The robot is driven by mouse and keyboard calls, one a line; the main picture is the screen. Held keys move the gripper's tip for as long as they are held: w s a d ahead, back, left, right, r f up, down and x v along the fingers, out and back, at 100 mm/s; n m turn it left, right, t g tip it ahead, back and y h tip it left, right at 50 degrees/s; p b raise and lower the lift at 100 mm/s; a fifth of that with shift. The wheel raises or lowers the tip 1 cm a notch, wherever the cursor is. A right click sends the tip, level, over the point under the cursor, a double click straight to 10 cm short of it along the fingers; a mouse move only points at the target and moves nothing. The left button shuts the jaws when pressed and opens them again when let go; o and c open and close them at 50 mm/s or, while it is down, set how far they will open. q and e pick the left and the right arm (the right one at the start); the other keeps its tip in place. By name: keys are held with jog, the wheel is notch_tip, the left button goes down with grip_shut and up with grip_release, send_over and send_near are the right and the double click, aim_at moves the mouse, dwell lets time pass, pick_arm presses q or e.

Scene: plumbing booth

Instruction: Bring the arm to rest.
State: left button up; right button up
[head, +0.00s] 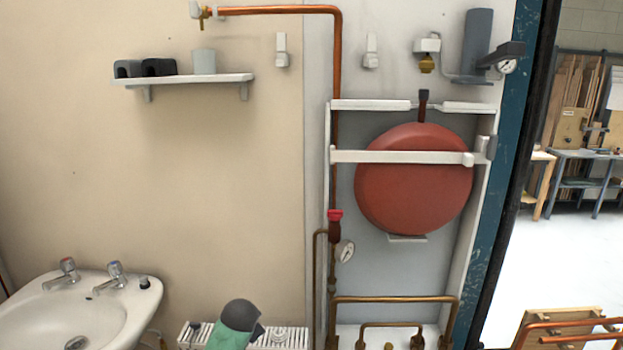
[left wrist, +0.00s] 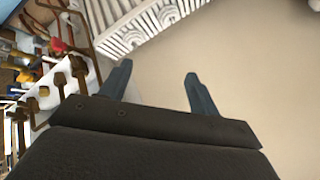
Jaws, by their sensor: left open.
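My left gripper (left wrist: 157,84) is open in the left wrist view. Its two dark blue fingers stand apart with nothing between them. Plain beige surface shows beyond the fingertips, and no object touches them. In the head view the left gripper itself does not show. A grey and green rounded part, which seems to be a link of my arm, rises at the bottom edge in front of the radiator. The right gripper is in neither view.
A white radiator (head: 288,339) stands low on the wall; its ribs also show in the left wrist view (left wrist: 140,26). A washbasin (head: 128,291) is at left, a shelf (head: 190,80) above. A red vessel (head: 413,190) and copper pipes (head: 395,299) occupy the right panel.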

pick_arm(q)
jog(key=s+f+n+g, duration=0.2)
jog(key=s+f, duration=0.9)
jog(key=f, duration=0.2)
jog(key=s+f+n+g, duration=0.1)
jog(key=s+f+g, duration=0.1)
jog(key=s+f, duration=1)
jog(key=s+f+n+g, duration=0.1)
jog(key=s+f, duration=0.4)
jog(key=s, duration=0.3)
jog(key=s+f+n+h, duration=0.1)
jog(key=s+f, duration=0.5)
jog(key=s, duration=0.3)
jog(key=s+d+f+n+g, duration=0.1)
jog(key=s+f, duration=0.5)
jog(key=s, duration=0.3)
jog(key=shift+s+n+g+h, duration=0.2)
jog(key=shift+n+g+h, duration=0.1)
jog(key=shift+n, duration=0.1)
